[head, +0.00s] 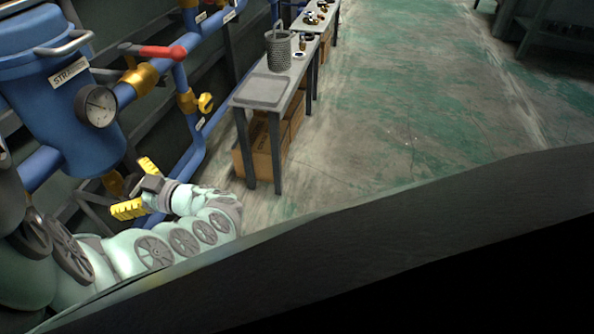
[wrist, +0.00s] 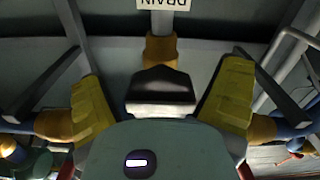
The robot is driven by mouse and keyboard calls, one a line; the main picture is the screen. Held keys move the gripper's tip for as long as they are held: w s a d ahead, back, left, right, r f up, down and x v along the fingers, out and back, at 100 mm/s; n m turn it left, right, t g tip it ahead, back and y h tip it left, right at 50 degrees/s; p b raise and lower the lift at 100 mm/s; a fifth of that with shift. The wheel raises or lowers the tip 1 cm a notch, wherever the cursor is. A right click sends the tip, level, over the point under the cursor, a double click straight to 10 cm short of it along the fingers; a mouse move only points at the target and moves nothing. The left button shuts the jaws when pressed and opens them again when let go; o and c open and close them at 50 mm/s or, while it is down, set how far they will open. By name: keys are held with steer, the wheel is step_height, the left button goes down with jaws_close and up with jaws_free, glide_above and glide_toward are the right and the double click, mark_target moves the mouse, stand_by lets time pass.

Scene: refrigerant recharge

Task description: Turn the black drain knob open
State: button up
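The black drain knob (wrist: 160,88) is in the middle of the wrist view, below a brass fitting (wrist: 160,50) and an upside-down DRAIN label (wrist: 163,3). My gripper (wrist: 162,78) is open, with one yellow finger on each side of the knob. Clear gaps show between the knob and both fingers. In the head view, my gripper (head: 128,187) is spread beneath the blue strainer vessel (head: 75,110). A brass fitting (head: 114,183) shows just beyond the fingers. I cannot clearly tell the knob from the gripper parts there.
Blue pipes, a pressure gauge (head: 97,106) and a red-handled valve (head: 163,52) stand close above my gripper. A grey bench (head: 262,92) with a mesh basket (head: 278,50) and boxes beneath is to the right. The green floor (head: 410,110) beyond is clear.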

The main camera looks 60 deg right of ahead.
steer(key=shift+w, duration=0.1)
steer(key=c, duration=1.2)
steer(key=shift+o, duration=0.2)
steer(key=shift+n, duration=0.3)
steer(key=n+b, duration=0.2)
steer(key=n, duration=0.1)
steer(key=n+b, duration=0.3)
steer(key=n, duration=0.2)
steer(key=shift+d+n+b, duration=0.1)
steer(key=shift+n+b, duration=0.2)
steer(key=shift+n, duration=0.1)
steer(key=n+b, duration=0.3)
steer(key=n, duration=0.2)
steer(key=shift+d+r, duration=0.1)
steer(key=shift+d, duration=0.05)
steer(key=shift+r+n+b, duration=0.2)
steer(key=shift+n+b, duration=0.9)
steer(key=shift+n, duration=0.6)
steer(key=shift+r, duration=0.1)
